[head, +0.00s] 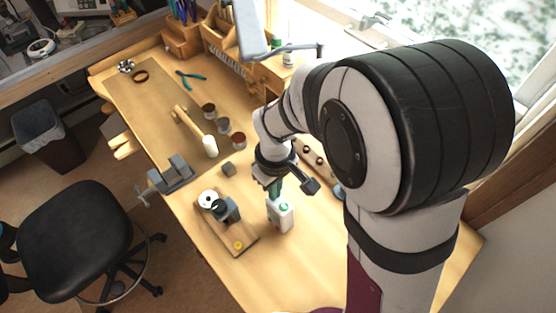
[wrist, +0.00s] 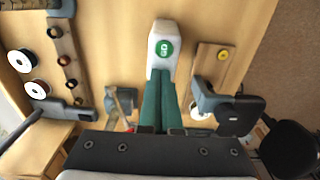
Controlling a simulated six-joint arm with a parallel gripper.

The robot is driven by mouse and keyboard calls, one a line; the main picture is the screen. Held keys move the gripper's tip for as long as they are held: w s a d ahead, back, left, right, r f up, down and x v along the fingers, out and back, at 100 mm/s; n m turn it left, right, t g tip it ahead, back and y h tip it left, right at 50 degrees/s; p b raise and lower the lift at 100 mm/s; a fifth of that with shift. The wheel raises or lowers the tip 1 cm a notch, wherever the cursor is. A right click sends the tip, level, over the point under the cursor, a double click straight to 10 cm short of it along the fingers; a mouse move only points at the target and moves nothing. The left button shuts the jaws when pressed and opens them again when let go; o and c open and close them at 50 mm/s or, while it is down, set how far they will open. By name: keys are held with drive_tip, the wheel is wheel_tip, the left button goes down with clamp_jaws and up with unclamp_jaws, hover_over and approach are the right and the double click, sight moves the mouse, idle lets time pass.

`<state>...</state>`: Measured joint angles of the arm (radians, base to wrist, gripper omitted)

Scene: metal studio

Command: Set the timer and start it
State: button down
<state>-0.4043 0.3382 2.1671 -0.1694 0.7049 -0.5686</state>
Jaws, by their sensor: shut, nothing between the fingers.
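The timer, as I take it, is a small white box (head: 281,218) standing on the workbench near its front edge. It has a green spot on its top in the head view. In the wrist view the white box (wrist: 166,29) shows a round green button with pale marks. My gripper (head: 273,193) points down just above and beside the box, its teal fingers together and empty. In the wrist view the fingertips (wrist: 159,72) sit close to the green button; I cannot tell whether they touch the box. No setting or display can be read.
A wooden board (head: 228,236) with a yellow button and a dark device lies left of the box. Bare bench lies in front of the box.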

drive_tip(key=shift+s+d+f, duration=0.3)
drive_tip(key=shift+s+f, duration=0.2)
drive_tip(key=shift+f, duration=0.15)
wheel_tip(320, 180, up, 15)
drive_tip(key=w, duration=0.1)
drive_tip(key=shift+a+r, duration=0.15)
drive_tip(key=shift+a, duration=0.15)
drive_tip(key=shift+s+d+r, duration=0.15)
drive_tip(key=shift+s+r, duration=0.1)
drive_tip(key=shift+s, duration=0.05)
wheel_tip(320, 180, down, 14)
